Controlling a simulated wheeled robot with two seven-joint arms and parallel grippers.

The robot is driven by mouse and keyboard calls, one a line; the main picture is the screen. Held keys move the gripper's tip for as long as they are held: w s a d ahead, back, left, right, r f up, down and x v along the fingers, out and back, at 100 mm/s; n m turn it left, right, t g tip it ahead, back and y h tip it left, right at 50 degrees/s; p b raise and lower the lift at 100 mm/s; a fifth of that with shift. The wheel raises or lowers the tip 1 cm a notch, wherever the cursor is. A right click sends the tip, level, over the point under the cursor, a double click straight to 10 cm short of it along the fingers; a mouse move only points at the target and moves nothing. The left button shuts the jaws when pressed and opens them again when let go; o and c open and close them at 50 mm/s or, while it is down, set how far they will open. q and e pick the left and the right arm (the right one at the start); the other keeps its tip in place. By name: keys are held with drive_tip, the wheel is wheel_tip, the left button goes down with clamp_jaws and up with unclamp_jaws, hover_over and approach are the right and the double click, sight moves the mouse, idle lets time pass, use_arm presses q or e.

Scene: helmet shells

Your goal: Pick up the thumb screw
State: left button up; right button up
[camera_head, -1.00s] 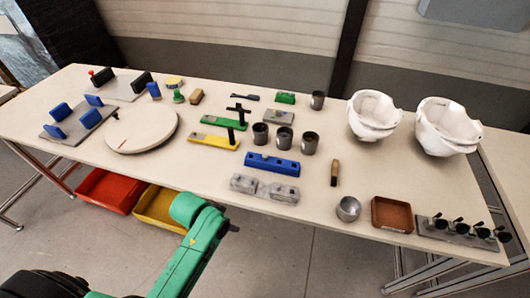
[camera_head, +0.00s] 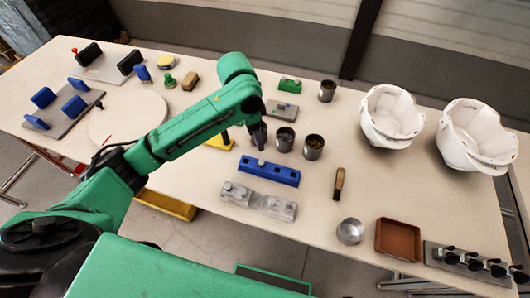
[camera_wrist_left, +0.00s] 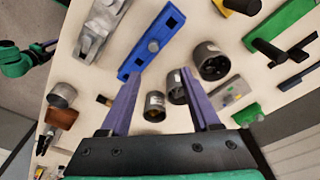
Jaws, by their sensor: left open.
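No thumb screw can be told for certain. A small grey knob (camera_wrist_left: 153,46) sits on the blue block (camera_wrist_left: 175,20) in the wrist view; it may be a thumb screw. The block also shows in the head view (camera_head: 269,171). My left gripper (camera_wrist_left: 161,76) is open and empty above the table. Its two purple fingers point toward the blue block and the metal cups. In the head view the end of my left arm hangs over the leftmost cup (camera_head: 258,141) and hides part of it. My right gripper is not in view.
Two more metal cups (camera_head: 285,139) (camera_head: 313,147) stand beside the left one. A grey metal fixture (camera_head: 258,202) lies in front of the blue block. White helmet shells (camera_head: 391,116) stand at the right, behind a brown tray (camera_head: 397,239). The table is bare around the wooden-handled tool (camera_head: 339,184).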

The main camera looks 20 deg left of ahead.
use_arm(q)
drive_tip(key=p, duration=0.1)
approach(261, 163)
drive_tip(key=f, duration=0.4)
drive_tip(key=f+p, duration=0.1)
drive_tip(key=f, duration=0.1)
drive_tip(key=w+f, duration=0.1)
drive_tip(key=f, duration=0.1)
drive_tip(key=shift+d, duration=0.35)
drive_tip(key=shift+f, duration=0.25)
drive_tip(key=shift+s, duration=0.15)
drive_tip(key=c, duration=0.4)
clamp_jaws()
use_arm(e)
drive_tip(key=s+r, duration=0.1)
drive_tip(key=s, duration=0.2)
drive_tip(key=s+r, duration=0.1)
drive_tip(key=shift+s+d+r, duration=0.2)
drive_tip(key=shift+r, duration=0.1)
